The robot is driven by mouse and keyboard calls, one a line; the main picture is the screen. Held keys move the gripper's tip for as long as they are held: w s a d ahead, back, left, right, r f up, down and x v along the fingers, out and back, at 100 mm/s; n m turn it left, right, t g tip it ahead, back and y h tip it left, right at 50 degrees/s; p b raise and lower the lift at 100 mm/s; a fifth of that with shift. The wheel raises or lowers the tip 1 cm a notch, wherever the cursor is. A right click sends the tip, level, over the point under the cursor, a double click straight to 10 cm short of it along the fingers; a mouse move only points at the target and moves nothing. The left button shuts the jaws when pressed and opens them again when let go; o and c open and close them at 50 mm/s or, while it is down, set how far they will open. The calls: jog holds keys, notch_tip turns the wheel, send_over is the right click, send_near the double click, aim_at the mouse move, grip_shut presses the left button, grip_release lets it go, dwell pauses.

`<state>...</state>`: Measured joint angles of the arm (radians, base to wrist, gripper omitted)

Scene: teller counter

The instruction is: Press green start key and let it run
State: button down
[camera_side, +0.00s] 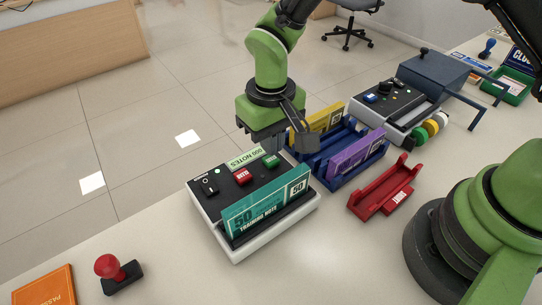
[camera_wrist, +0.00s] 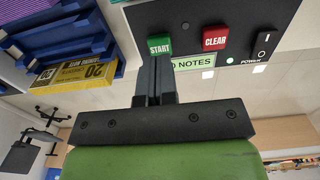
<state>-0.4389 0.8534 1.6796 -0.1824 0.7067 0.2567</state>
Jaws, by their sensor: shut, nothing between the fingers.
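The green START key (camera_wrist: 159,46) is on a black-topped note machine (camera_side: 209,209), beside a red CLEAR key (camera_wrist: 215,38); the green key also shows in the side view (camera_side: 271,161). My gripper (camera_wrist: 155,62) is shut and empty, its two fingertips together at the edge of the green key in the wrist view. Whether they touch it, or whether the key is down, I cannot tell. A teal "50 training note" (camera_side: 265,201) stands upright in the machine's front slot. A black power switch (camera_wrist: 263,44) and a small lit green lamp (camera_wrist: 229,61) are on the panel.
A blue rack (camera_side: 350,173) with yellow and purple notes stands right of the machine. A red tray (camera_side: 387,186) lies in front of it. A second keyed machine (camera_side: 390,100) is behind. A red-knobbed stamp (camera_side: 121,272) and an orange booklet (camera_side: 45,287) lie at front left.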

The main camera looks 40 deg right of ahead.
jog(key=shift+f, duration=1.3)
notch_tip(320, 180, up, 9)
dwell(1.1)
notch_tip(320, 180, up, 12)
jog(key=m+t+y, duration=0.2)
jog(key=t, duration=0.1)
send_over(271, 159)
jog(key=s+d, duration=0.5)
jog(key=d, duration=0.2)
jog(key=s+d+r+m+t, duration=0.1)
jog(key=s+d+r+t, duration=0.1)
jog(key=s, duration=0.4)
jog(key=s+d+r+m+t, duration=0.1)
jog(key=s+d+r+t, duration=0.1)
jog(key=s, duration=0.4)
jog(key=shift+d+r, duration=0.2)
jog(key=shift+d, duration=0.3)
